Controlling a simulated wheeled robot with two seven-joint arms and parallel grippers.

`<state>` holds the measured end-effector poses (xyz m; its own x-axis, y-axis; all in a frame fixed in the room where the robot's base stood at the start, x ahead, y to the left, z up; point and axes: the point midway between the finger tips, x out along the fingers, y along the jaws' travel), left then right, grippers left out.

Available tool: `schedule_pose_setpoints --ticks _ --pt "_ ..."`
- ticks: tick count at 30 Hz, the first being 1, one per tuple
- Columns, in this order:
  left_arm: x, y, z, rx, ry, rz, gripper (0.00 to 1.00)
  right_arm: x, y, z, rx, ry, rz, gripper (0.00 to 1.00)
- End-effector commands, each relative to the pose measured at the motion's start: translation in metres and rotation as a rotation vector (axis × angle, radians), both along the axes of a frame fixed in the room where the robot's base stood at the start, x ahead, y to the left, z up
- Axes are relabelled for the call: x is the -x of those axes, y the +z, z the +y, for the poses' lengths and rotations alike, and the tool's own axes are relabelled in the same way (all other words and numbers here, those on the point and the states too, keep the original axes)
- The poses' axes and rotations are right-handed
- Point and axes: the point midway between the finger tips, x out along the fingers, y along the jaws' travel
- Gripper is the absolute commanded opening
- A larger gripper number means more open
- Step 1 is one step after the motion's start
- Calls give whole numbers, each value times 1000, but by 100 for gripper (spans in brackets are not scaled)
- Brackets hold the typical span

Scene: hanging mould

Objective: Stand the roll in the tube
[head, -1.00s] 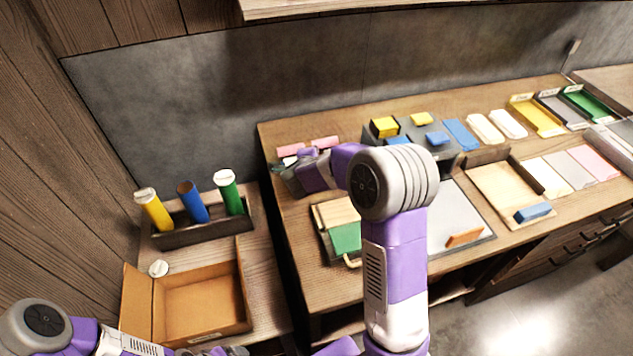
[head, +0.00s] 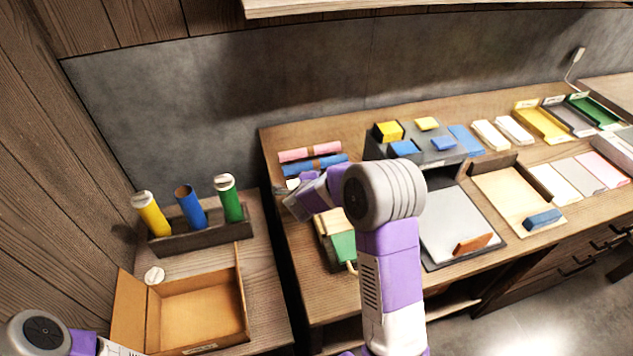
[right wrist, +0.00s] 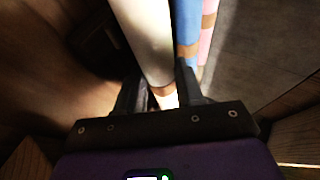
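In the right wrist view my right gripper (right wrist: 160,88) has its two dark fingers on either side of a white roll (right wrist: 145,40) with a brown band, and appears shut on it. The roll looks larger and nearer than the rolls beside it. In the head view this gripper is mostly hidden by its own purple wrist; a small white end of the roll (head: 292,184) shows there. The blue tube (head: 190,206) stands open-topped in a dark rack (head: 206,238), between the capped yellow tube (head: 153,215) and the capped green tube (head: 229,199). My left gripper is out of view.
A pink roll (head: 310,150) and a blue roll (head: 325,165) lie at the table's back left. A loose white cap (head: 154,275) lies by an open cardboard box (head: 243,300). A gap separates the rack's surface from the table. Blocks and trays fill the table's right.

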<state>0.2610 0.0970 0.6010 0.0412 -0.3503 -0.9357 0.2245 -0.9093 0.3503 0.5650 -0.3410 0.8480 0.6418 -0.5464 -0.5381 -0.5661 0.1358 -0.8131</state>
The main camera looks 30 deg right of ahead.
Motion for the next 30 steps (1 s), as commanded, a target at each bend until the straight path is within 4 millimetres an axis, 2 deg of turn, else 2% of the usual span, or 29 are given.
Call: schedule_pose_setpoints --ticks 1,4,11,15,30 --pt "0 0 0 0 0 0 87 0 0 0 -1 0 1 45" --pt "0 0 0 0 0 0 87 0 0 0 -1 0 1 60" --pt "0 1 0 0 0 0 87 1 0 0 -1 0 3 60" --pt "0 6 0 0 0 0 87 2 6 1 -1 1 3 60" --pt "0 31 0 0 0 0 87 64 61 56 0 2 0 60"
